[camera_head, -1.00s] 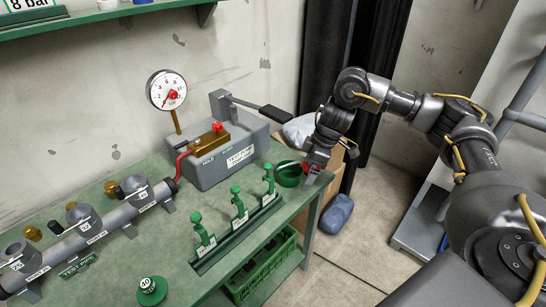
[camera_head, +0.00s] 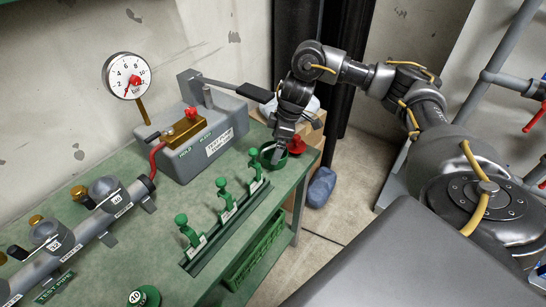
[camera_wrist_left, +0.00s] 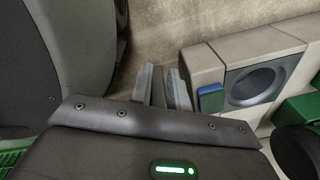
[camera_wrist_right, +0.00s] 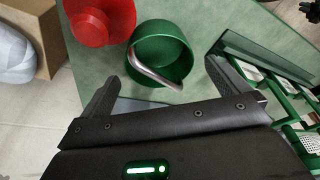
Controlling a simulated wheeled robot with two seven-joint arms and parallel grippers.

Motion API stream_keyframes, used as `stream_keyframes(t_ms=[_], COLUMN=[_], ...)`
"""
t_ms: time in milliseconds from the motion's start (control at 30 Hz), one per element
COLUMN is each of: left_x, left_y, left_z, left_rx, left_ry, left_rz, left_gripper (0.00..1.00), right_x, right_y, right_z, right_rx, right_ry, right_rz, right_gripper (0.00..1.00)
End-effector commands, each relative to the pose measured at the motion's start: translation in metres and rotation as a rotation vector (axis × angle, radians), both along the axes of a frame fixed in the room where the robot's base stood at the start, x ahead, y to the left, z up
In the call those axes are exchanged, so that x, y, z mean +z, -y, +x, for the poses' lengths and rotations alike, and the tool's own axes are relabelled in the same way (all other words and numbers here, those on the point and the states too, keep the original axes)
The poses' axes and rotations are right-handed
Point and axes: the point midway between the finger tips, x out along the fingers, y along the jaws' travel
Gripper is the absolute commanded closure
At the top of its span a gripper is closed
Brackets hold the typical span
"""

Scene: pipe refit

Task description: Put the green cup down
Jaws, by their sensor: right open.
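The green cup (camera_head: 267,160) stands upright on the back right corner of the green bench, and looks to be resting on it. In the right wrist view the cup (camera_wrist_right: 163,38) is open-topped, with a bare metal handle pointing towards my wrist. My right gripper (camera_head: 279,155) is at the cup, fingers spread wide on either side of the handle, and partly hides the cup in the head view.
A red object (camera_head: 298,146) stands right beside the cup, near the bench edge. A grey test-pump box (camera_head: 215,140) with a lever is to the left. A rack of green T-handled pieces (camera_head: 225,222) stands in front. Bare bench top lies between them.

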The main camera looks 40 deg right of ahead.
Motion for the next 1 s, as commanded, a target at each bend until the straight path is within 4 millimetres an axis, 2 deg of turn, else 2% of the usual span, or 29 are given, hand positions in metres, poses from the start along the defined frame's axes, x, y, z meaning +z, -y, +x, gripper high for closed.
stream_keyframes(t_ms=[33, 100, 200, 567, 867, 900, 1000], left_x=[-0.005, -0.003, -0.001, 0.002, 0.002, 0.002, 0.002], left_y=[-0.003, 0.004, 0.009, 0.012, 0.012, 0.013, 0.013], left_z=[0.0, 0.014, 0.023, 0.028, 0.028, 0.028, 0.028], left_rx=[0.0, 0.001, 0.003, 0.005, 0.005, 0.005, 0.006], left_ry=[-0.001, 0.01, 0.013, 0.015, 0.015, 0.015, 0.015], left_rz=[0.004, -0.003, -0.008, -0.01, -0.01, -0.01, -0.01], left_gripper=[0.82, 0.82, 0.82, 0.82, 0.82, 0.82, 0.82], right_x=[-0.013, -0.024, -0.034, -0.04, -0.04, -0.04, -0.04], right_y=[-0.001, -0.003, -0.005, -0.007, -0.007, -0.007, -0.007], right_z=[0.0, 0.002, 0.004, 0.006, 0.006, 0.006, 0.006], right_rx=[-0.002, 0.0, -0.001, -0.001, -0.001, -0.001, -0.001], right_ry=[-0.004, -0.004, -0.003, 0.0, 0.0, 0.0, 0.0], right_rz=[0.001, 0.001, 0.0, 0.0, 0.0, 0.0, 0.0], right_gripper=[0.0, 0.0, 0.0, 0.01, 0.41, 0.44, 0.44])
